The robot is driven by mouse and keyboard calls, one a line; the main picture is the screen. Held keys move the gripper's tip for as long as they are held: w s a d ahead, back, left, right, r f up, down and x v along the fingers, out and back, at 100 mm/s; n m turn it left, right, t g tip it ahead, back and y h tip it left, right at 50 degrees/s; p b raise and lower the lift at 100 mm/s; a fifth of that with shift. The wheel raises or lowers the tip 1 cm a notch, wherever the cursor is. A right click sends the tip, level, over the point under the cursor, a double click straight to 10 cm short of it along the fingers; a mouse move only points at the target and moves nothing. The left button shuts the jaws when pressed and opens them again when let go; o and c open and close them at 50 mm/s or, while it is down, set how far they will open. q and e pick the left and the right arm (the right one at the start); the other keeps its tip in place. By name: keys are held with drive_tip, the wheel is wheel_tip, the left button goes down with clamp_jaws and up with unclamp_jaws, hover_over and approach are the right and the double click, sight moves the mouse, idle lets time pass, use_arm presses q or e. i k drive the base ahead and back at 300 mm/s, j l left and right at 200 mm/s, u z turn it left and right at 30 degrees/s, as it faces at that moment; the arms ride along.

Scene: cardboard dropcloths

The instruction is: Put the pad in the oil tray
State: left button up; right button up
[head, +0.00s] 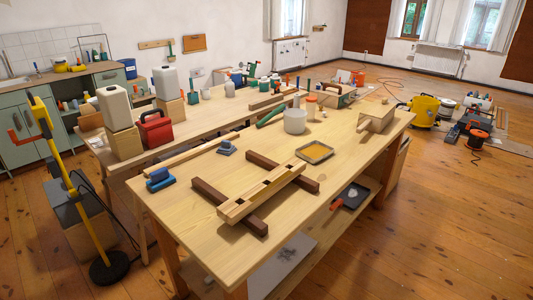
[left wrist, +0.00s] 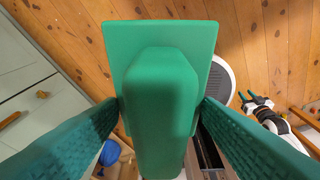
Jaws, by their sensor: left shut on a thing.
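My left gripper (left wrist: 162,104) is shut on a green pad (left wrist: 160,45), a flat plate with a thick block-shaped handle. The teal fingers press on both sides of the handle. The pad fills the middle of the left wrist view; the wooden floor shows beyond it. My right gripper (left wrist: 257,100) shows small at the right of that view, its two teal fingertips apart, with nothing seen between them. Neither gripper shows in the head view. A shallow dark-rimmed tray (head: 314,162) with yellowish contents, which looks like the oil tray, lies on the near workbench.
On the near workbench (head: 175,215) lie crossed wooden beams (head: 262,192), left of and in front of the tray. Bare bench top lies right of the tray.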

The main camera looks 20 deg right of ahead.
sight(315, 154)
drive_tip(key=i+l+u, duration=0.1)
drive_tip(key=l+u, duration=0.2)
drive_tip(key=u, duration=0.15)
drive_tip(key=i+l, duration=0.1)
drive_tip(key=l, duration=0.5)
drive_tip(key=i+l, duration=0.1)
drive_tip(key=l, duration=0.5)
drive_tip(key=i+l, duration=0.1)
drive_tip(key=l, duration=0.5)
